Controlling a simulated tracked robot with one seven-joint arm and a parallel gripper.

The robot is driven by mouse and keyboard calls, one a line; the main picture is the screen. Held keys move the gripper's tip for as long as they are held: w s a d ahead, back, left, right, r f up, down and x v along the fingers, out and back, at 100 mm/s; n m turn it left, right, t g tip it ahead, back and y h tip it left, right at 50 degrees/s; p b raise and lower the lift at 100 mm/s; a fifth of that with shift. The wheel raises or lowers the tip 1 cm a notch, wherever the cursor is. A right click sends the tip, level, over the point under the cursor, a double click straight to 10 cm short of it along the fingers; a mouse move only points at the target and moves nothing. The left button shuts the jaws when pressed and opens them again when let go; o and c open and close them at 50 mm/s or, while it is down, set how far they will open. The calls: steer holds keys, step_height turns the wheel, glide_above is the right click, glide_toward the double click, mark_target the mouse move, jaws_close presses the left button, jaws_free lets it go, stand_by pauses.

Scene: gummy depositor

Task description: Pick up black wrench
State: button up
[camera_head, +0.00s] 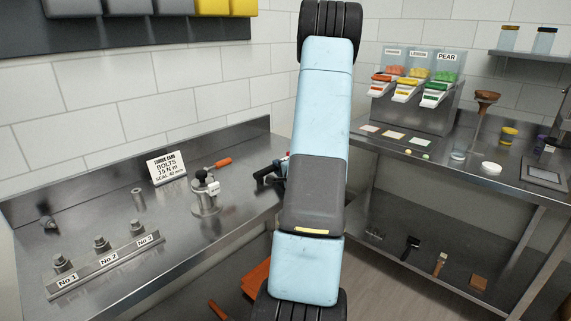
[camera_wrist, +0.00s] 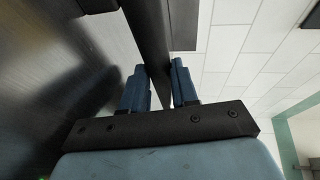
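In the wrist view, a long black bar, which looks like the black wrench (camera_wrist: 150,32), passes between the two blue fingers of my gripper (camera_wrist: 160,88). The fingers lie close against it on both sides, and its lower end is hidden between them. In the head view, my own arm hides most of the gripper. A small black part (camera_head: 267,175) shows just left of the arm at the steel counter's right end; I cannot tell whether it is wrench or gripper.
The steel counter (camera_head: 120,205) holds a metal device (camera_head: 206,193), an orange-handled tool (camera_head: 218,164), a bolts sign (camera_head: 166,168) and a numbered bolt rack (camera_head: 107,268). A gummy dispenser (camera_head: 412,103) and a funnel (camera_head: 485,98) stand on the right-hand table. Tools lie on its lower shelf.

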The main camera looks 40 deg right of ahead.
steer(key=shift+a, duration=0.15)
jaws_close()
steer(key=shift+r, duration=0.6)
steer(key=s+d+r, duration=0.3)
steer(key=s+r, duration=0.8)
steer(key=s, duration=0.2)
steer(key=shift+s+r, duration=0.35)
steer(key=shift+r, duration=0.05)
steer(key=shift+o, duration=1)
jaws_free()
jaws_close()
